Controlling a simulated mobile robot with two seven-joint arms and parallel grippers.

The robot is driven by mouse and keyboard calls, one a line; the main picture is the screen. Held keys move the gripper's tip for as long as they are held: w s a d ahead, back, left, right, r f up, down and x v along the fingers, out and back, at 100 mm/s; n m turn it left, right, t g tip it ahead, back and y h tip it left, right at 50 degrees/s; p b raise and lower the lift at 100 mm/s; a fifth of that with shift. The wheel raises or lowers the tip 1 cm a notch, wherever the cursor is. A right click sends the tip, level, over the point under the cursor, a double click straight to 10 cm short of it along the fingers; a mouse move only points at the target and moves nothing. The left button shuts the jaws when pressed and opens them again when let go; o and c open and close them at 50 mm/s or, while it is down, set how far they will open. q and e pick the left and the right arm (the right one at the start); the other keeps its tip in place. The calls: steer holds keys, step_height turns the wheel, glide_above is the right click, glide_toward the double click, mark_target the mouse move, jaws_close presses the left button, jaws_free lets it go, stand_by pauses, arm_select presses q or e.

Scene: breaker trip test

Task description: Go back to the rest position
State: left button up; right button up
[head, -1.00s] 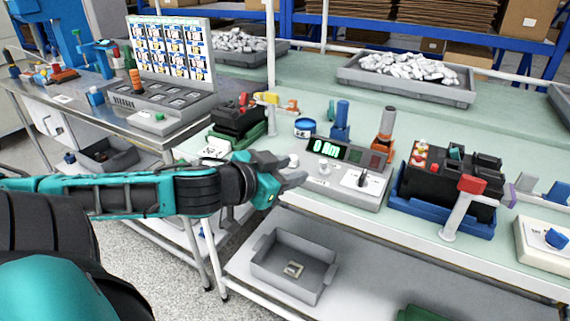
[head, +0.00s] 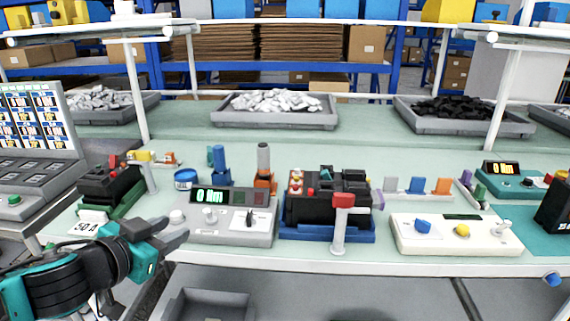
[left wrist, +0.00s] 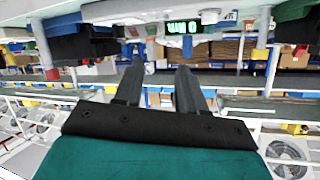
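My left gripper (head: 172,236) is at the lower left of the head view, in front of the workbench's front edge. In the left wrist view its two fingers (left wrist: 159,75) stand apart with nothing between them, so it is open and empty. A grey tester (head: 232,224) with a lit green display is on the bench just right of the gripper. A black breaker (head: 325,205) sits in a blue holder (head: 328,232) to its right, with a red-topped lever post (head: 341,222) in front. My right gripper is not in view.
A white box with coloured knobs (head: 455,240) is on the bench at right. A black unit (head: 106,183) on a green base is at left. Grey trays of white (head: 275,118) and black parts stand behind. A grey bin (head: 207,306) is below the bench.

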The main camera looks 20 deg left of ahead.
arm_select(q)
steer(key=s+f+n+g+p, duration=0.1)
steer(key=s+f, duration=0.2)
steer(key=f, duration=0.4)
steer(key=s+f+g+p, duration=0.1)
steer(key=s+f, duration=0.1)
steer(key=f, duration=0.5)
steer(key=s+d+f+h, duration=0.1)
steer(key=s+d+f, duration=0.1)
steer(key=d+f, duration=0.3)
steer(key=s+d+f+g+h, duration=0.1)
steer(key=d+f, duration=0.4)
steer(key=d, duration=0.6)
steer(key=shift+s+d+f+m+p, duration=0.15)
steer(key=shift+s+d+m+p, duration=0.15)
steer(key=shift+s, duration=0.55)
